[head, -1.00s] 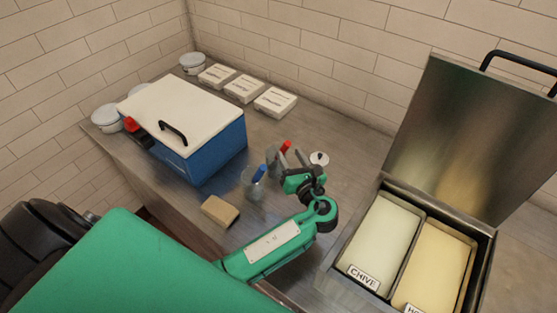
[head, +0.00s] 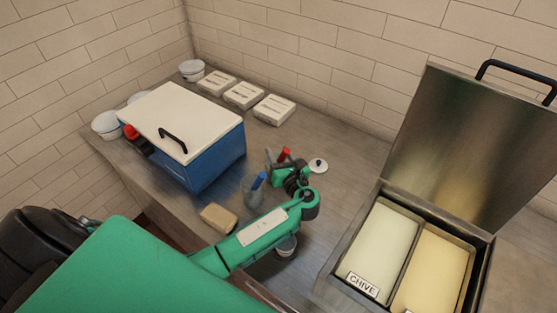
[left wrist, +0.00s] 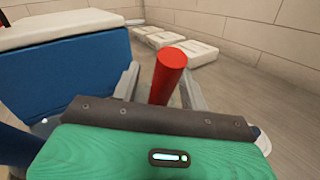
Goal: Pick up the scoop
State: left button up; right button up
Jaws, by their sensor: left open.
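A red handle (head: 284,154) stands up beside my left gripper; the scoop part below it is hidden by the gripper. A blue handle (head: 259,180) leans out of a clear container (head: 252,191) just to the left. My left gripper (head: 276,159) is open. In the left wrist view its two fingers (left wrist: 160,92) lie either side of the red handle (left wrist: 168,72), with gaps showing. The blue handle (left wrist: 17,145) shows at the lower left there. My right gripper is not in view.
A blue box with a white lid (head: 172,118) stands to the left. White packs (head: 243,94) lie behind. A tan block (head: 218,218) lies in front. A small round lid (head: 318,166) lies nearby.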

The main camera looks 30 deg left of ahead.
pick_arm(q)
grip_shut()
dwell(0.3)
notch_tip(320, 180, up, 20)
jog(key=b, duration=0.3)
dwell(0.4)
